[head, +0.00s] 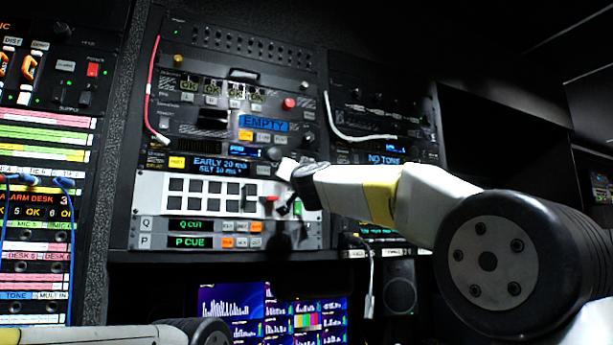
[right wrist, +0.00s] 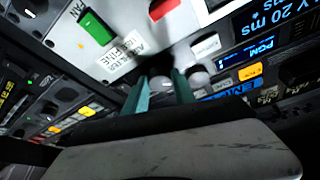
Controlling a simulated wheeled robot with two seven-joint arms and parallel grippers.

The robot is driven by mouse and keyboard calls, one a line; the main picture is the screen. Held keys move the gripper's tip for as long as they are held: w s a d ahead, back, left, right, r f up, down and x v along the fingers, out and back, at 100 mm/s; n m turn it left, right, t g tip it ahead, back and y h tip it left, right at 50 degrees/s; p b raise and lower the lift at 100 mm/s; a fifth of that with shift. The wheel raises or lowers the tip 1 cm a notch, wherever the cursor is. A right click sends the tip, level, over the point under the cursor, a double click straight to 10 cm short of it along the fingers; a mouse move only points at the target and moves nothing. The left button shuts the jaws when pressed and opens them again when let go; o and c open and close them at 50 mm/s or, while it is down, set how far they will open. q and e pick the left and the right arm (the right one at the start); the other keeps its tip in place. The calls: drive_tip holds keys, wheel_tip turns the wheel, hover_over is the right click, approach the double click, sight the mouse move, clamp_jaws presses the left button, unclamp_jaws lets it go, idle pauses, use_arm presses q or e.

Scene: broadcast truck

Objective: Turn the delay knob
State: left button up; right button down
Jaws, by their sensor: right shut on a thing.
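The delay unit's blue display (head: 218,165) reads "EARLY 20 ms" with "DLY 10 ms" under it in the head view. Part of that display (right wrist: 264,18) shows at the top right of the right wrist view. My right gripper (head: 287,170) reaches in from the right to the panel just right of the display. In the right wrist view its two teal fingers (right wrist: 160,90) are shut on a small pale round knob (right wrist: 160,82). The gripper hides that knob in the head view. My left gripper is out of the frames; only part of my left arm shows at the lower left.
Another pale knob (right wrist: 199,78) sits close outside one finger. A white panel with dark square buttons (head: 208,196) lies just below the display. A green switch (right wrist: 96,28) is near the gripper. A red cable (head: 152,95) and a white cable (head: 345,132) hang on the rack.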

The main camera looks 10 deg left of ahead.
drive_tip(key=m+h, duration=0.1)
drive_tip(key=m, duration=0.3)
drive_tip(key=m+g+h, duration=0.1)
drive_tip(key=m+h, duration=0.1)
drive_tip(key=m, duration=0.2)
drive_tip(key=m+h, duration=0.2)
drive_tip(key=m, duration=0.3)
drive_tip(key=shift+a+r+g, duration=0.15)
drive_tip(key=shift+r+g, duration=0.1)
drive_tip(key=shift+g, duration=0.05)
drive_tip(key=shift+s+m, duration=0.1)
drive_tip(key=shift+m, duration=0.2)
drive_tip(key=c, duration=1)
unclamp_jaws()
drive_tip(key=shift+c, duration=0.2)
drive_tip(key=v, duration=0.7)
drive_tip(key=shift+s, duration=0.35)
